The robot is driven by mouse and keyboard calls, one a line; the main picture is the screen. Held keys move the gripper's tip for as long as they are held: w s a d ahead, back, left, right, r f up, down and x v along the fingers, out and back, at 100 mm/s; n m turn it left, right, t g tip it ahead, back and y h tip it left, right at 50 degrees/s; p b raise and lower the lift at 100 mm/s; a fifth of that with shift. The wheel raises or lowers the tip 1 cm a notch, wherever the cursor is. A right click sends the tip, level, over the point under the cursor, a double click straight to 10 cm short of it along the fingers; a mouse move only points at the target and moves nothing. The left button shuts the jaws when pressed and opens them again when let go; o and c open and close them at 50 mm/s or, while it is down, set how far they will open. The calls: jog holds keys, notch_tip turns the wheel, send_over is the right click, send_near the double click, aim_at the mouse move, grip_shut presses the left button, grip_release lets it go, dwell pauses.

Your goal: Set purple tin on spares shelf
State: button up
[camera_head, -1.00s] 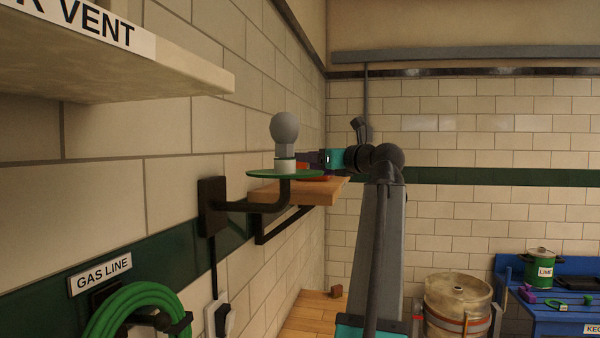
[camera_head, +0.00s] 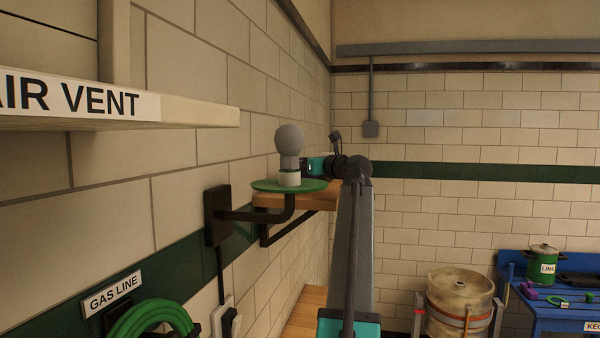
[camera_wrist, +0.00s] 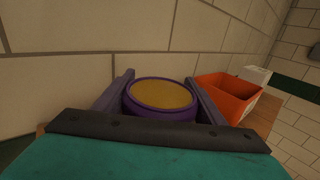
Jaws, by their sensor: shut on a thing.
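The purple tin (camera_wrist: 163,112) has a yellowish round top and sits upright between my gripper's two purple fingers in the wrist view. My gripper (camera_wrist: 160,80) is shut on it. In the head view my gripper (camera_head: 307,166) is above the wooden wall shelf (camera_head: 290,201), partly behind the grey bulb, and the tin is hidden there. The wooden shelf also shows in the wrist view (camera_wrist: 270,109), at the right. I cannot tell whether the tin touches the shelf, and no label on this shelf is visible.
An orange bin (camera_wrist: 228,97) stands close right of the tin, with a whitish box (camera_wrist: 256,74) behind it. A green disc bracket (camera_head: 262,186) with a grey bulb (camera_head: 289,150) stands in front of the shelf. The tiled wall (camera_wrist: 80,86) is close behind the tin.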

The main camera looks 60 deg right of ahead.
jog(key=shift+a+f+p, duration=0.15)
jog(key=shift+f+p, duration=0.55)
jog(key=shift+f, duration=0.15)
jog(key=shift+f+p, duration=0.35)
jog(key=shift+f, duration=0.5)
jog(key=shift+f, duration=0.15)
jog(key=o, duration=1.2)
jog(key=shift+o, duration=0.2)
jog(key=shift+s, duration=0.1)
jog(key=b+v, duration=0.5)
jog(key=v, duration=0.5)
jog(key=shift+v, duration=0.9)
